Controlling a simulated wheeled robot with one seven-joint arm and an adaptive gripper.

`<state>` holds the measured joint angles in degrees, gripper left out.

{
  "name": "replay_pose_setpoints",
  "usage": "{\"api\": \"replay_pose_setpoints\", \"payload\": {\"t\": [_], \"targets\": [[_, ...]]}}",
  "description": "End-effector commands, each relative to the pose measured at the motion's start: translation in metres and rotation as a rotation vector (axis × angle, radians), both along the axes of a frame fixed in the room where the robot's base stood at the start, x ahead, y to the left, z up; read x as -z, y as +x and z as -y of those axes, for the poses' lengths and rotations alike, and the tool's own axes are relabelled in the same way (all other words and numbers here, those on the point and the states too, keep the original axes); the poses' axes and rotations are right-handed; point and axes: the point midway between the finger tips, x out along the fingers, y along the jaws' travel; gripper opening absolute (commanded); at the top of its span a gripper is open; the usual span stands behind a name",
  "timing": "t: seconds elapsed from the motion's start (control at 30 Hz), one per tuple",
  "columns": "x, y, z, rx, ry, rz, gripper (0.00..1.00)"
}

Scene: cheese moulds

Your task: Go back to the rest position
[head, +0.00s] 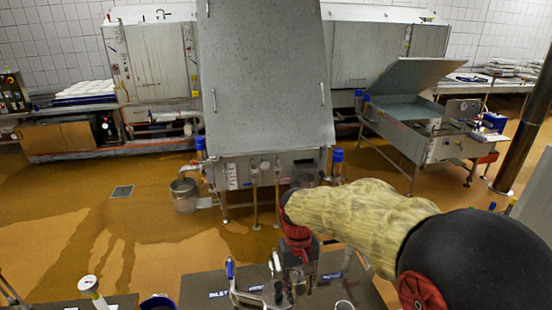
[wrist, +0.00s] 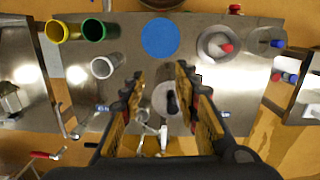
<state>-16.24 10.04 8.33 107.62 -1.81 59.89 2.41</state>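My arm reaches forward and down in the head view, its pale ribbed sleeve ending at a red joint. My gripper (wrist: 160,84) shows in the wrist view with its two fingers spread apart, pointing at a steel table (wrist: 135,60). It is open and nothing is seen held in it. A pale round thing with a dark piece on it (wrist: 170,100) shows between the fingers, and I cannot tell its distance from them. In the head view the gripper (head: 298,285) is small and hard to tell from the things around it.
In the wrist view, a yellow-rimmed cup (wrist: 56,31), a green-rimmed cup (wrist: 95,30), a white-rimmed cup (wrist: 103,67), a blue disc (wrist: 161,38) and a bowl with a red-tipped thing (wrist: 214,45) are on the table. A large steel machine (head: 265,80) stands ahead.

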Motion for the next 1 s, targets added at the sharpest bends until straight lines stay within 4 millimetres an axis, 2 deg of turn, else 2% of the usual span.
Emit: {"api": "replay_pose_setpoints", "payload": {"t": [0.03,0.3,0.7,0.83,1.0], "targets": [[-0.006,-0.012,0.01,0.011,0.012,0.028,0.32],[-0.03,-0.078,0.052,0.057,0.059,0.168,0.32],[-0.035,-0.171,0.101,0.16,0.098,0.389,0.32],[-0.039,-0.189,0.112,0.194,0.104,0.469,0.32],[-0.055,-0.196,0.122,0.225,0.109,0.564,0.32]]}}
